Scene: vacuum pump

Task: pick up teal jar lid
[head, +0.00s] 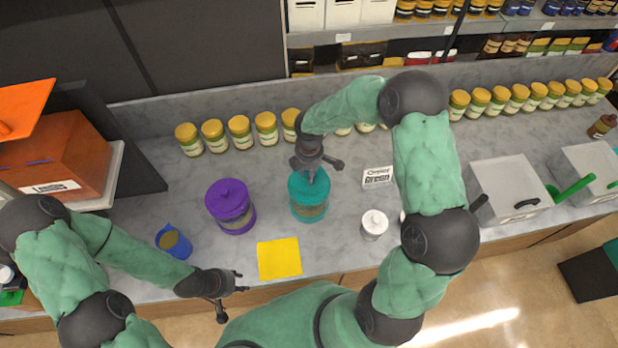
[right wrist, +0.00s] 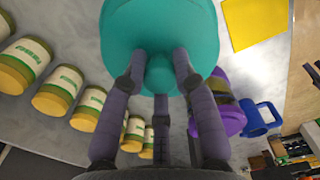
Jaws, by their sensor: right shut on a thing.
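The teal jar lid (head: 306,184) sits on top of a clear jar (head: 309,210) in the middle of the counter in the head view. In the right wrist view the teal lid (right wrist: 130,35) fills the upper middle, with its knob (right wrist: 160,75) between my fingers. My right gripper (head: 314,170) is above the lid, its fingers shut around the knob; it also shows in the right wrist view (right wrist: 161,82). I cannot tell whether the lid is lifted off the jar. My left gripper (head: 238,282) is near the counter's front edge, apart from the jars, and looks open and empty.
A purple-lidded jar (head: 231,206) stands just left of the teal one. A blue pitcher (head: 174,242), a yellow cloth (head: 279,258) and a white-lidded jar (head: 374,224) are nearby. A small sign (head: 378,177) stands at the right. Yellow-lidded jars (head: 239,131) line the back.

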